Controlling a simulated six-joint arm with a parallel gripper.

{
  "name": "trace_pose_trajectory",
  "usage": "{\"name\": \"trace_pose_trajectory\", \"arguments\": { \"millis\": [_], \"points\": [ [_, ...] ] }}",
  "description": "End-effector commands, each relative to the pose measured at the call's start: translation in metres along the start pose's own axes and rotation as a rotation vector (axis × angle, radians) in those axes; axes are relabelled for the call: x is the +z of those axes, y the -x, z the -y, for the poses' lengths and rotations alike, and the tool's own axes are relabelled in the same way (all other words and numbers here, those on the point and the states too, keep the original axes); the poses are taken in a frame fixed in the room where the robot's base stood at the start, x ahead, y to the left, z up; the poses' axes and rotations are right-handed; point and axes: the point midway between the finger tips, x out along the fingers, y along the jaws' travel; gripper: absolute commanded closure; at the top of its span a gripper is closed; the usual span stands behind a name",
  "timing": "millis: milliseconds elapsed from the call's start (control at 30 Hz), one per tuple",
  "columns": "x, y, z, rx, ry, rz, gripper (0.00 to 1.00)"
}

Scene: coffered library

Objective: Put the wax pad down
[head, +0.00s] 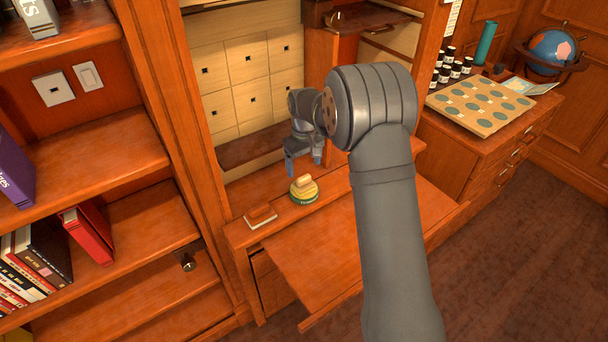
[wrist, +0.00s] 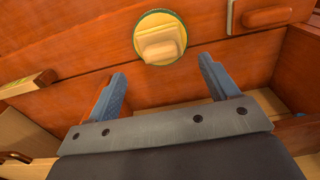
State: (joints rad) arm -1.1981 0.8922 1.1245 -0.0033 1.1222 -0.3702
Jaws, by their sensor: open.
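The wax pad (head: 303,181), a small cream block, rests on top of a round yellow tin (head: 304,197) with a green rim on the desk ledge. In the wrist view the pad (wrist: 158,45) lies on the tin's yellow face (wrist: 146,24), just beyond the fingertips. My gripper (head: 304,164) is above and slightly behind the tin in the head view. Its blue-grey fingers are spread apart with nothing between them in the wrist view (wrist: 162,66). The pad appears clear of both fingers.
A brown-topped block on a pale base (head: 260,217) lies left of the tin; it also shows in the wrist view (wrist: 280,16). The lowered desk leaf (head: 310,250) is mostly clear. Pale small drawers (head: 240,80) stand behind, and a bookshelf upright (head: 185,130) is at left.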

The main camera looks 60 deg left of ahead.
Motion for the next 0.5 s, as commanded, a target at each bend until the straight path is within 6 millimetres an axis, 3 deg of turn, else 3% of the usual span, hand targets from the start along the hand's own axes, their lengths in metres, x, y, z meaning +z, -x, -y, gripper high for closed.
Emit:
{"name": "trace_pose_trajectory", "arguments": {
  "millis": [200,500],
  "points": [
    [-0.001,0.04,0.0,0.001,0.0,-0.002,0.21],
    [0.0,0.055,0.0,0.0,0.0,0.001,0.21]
  ]
}}
